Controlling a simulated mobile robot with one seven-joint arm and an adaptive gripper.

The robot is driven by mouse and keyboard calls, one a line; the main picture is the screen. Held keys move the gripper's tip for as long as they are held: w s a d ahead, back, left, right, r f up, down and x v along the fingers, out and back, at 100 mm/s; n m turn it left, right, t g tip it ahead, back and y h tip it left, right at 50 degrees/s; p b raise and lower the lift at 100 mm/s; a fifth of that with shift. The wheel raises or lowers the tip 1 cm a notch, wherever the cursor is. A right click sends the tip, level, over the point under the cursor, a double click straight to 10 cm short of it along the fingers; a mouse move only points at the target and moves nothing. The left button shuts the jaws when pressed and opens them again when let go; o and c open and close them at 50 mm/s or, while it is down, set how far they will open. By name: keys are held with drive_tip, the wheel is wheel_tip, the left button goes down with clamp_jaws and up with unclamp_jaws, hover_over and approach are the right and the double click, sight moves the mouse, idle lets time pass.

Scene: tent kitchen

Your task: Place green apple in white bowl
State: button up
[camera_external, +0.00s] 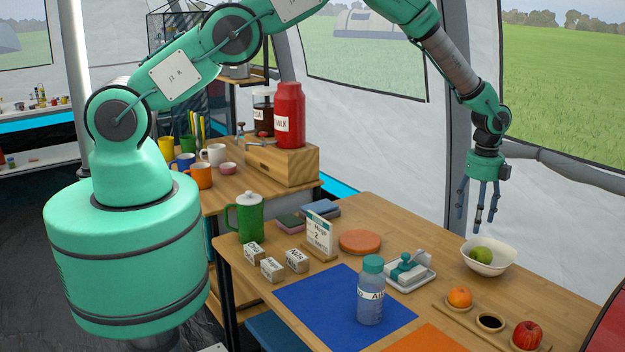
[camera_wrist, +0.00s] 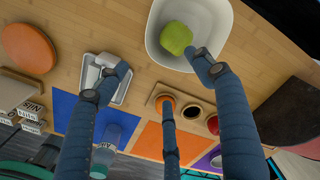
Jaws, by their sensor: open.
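The green apple (camera_external: 481,255) lies inside the white bowl (camera_external: 499,268), which stands near the back right of the wooden table. In the wrist view the apple (camera_wrist: 176,38) rests against the inside of the bowl (camera_wrist: 214,12). My gripper (camera_external: 478,222) hangs above the bowl with its fingers pointing down, apart from the apple. In the wrist view its blue fingers (camera_wrist: 165,82) are spread wide with nothing between them.
A butter dish (camera_external: 409,271) and a blue bottle (camera_external: 371,292) stand to the left. Open table surrounds the bowl.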

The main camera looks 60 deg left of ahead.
drive_tip(key=shift+r, duration=2.35)
drive_tip(key=s+a+r+n+t+b, duration=0.15)
drive_tip(key=s+a+r+n, duration=0.25)
drive_tip(key=s+a+r, duration=0.5)
drive_tip(key=s+a+r+n+b, duration=0.25)
drive_tip(key=s+a+r, duration=0.2)
drive_tip(key=r, duration=0.75)
drive_tip(key=s+a+r+n+t+b, duration=0.1)
drive_tip(key=s+a+r+n, duration=0.45)
drive_tip(key=a+r, duration=0.4)
drive_tip(key=s+a+r+n+t+b, duration=0.1)
drive_tip(key=s+a+r+n, duration=0.2)
drive_tip(key=s, duration=0.5)
drive_tip(key=s+a+r+n+t+b, duration=0.1)
drive_tip(key=s+a+r+n, duration=0.2)
drive_tip(key=s, duration=0.6)
drive_tip(key=s+a+n, duration=0.2)
drive_tip(key=s, duration=0.5)
drive_tip(key=s+a+f+n+t, duration=0.1)
drive_tip(key=s+a+n, duration=0.1)
drive_tip(key=s, duration=0.5)
drive_tip(key=shift+f+b, duration=0.25)
drive_tip(key=shift+b, duration=0.15)
